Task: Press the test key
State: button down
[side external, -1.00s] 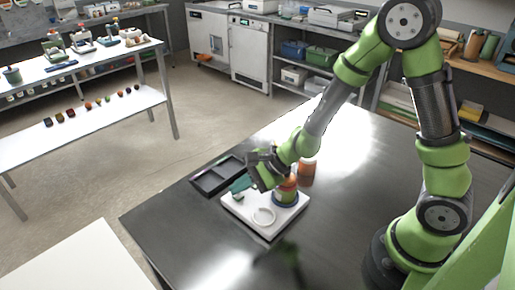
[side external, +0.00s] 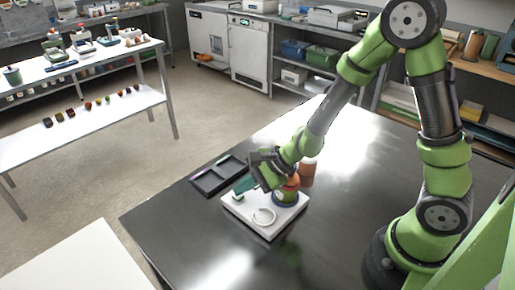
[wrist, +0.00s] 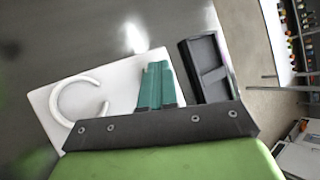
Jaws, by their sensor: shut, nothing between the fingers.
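A white board (side external: 252,226) lies on the dark table, and its surface also shows in the wrist view (wrist: 118,72). It carries a white ring (side external: 264,216), which looks like an open C in the wrist view (wrist: 62,105). Contact is unclear.
A black divided tray (side external: 207,183) lies just left of the board, and also shows in the wrist view (wrist: 190,62). An orange jar (side external: 308,168) stands behind the board. The table's front is clear.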

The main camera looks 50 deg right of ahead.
aim_at(244, 200)
jog(key=shift+r, duration=0.4)
jog(key=shift+r, duration=2.6)
jog(key=shift+a, duration=0.1)
jog(key=s+d+r+n+h, duration=0.2)
jog(key=s+d+r+n, duration=0.2)
jog(key=s+r+n, duration=0.3)
jog(key=s+d+r+n+h, duration=0.2)
jog(key=s+d+r+n, duration=0.2)
jog(key=s+r+n, duration=0.3)
jog(key=shift+s+n, duration=0.4)
jog(key=shift+s, duration=0.15)
